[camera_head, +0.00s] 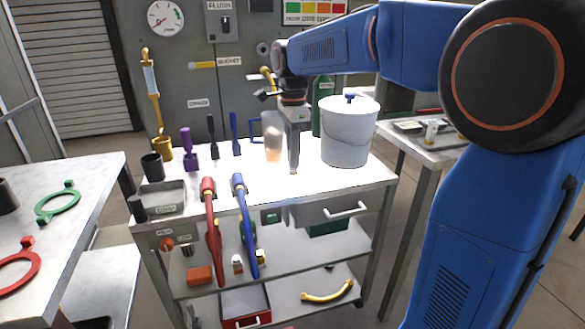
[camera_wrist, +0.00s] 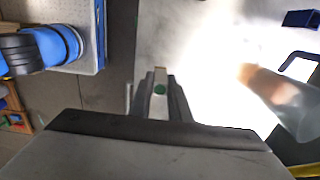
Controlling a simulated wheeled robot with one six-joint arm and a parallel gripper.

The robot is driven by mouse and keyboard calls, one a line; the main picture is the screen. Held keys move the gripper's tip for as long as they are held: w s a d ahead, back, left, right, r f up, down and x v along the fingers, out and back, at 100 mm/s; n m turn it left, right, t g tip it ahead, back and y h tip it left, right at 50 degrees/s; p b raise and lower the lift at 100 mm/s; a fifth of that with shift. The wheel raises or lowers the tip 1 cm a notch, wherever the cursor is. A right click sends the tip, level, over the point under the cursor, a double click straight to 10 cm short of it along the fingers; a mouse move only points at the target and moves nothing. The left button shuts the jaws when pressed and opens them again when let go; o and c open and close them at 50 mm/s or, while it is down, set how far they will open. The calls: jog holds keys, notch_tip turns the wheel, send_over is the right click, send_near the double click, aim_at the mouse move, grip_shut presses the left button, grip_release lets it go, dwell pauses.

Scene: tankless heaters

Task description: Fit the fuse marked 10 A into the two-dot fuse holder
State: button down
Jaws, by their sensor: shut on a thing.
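In the wrist view my gripper (camera_wrist: 159,95) is shut on a small pale slender piece with a green spot (camera_wrist: 160,88), possibly a fuse. Its tan end shows beyond the fingertips. No 10 A marking is readable on it. I cannot make out a fuse holder with two dots in either view. Glare washes out much of the cart top.
The white bucket (camera_head: 346,135) stands right of my gripper, and a clear jug (camera_head: 273,140) stands to its left. Red (camera_head: 212,235) and blue (camera_head: 243,215) long-handled tools hang at the cart's front. A grey tray (camera_head: 165,200) sits at the front left.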

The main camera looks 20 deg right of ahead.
aim_at(293, 174)
jog(key=shift+f, duration=2)
jog(key=shift+f, duration=0.1)
jog(key=c, duration=1.7)
grip_release()
jog(key=shift+o, duration=0.2)
notch_tip(293, 174, up, 12)
jog(key=shift+r, duration=0.15)
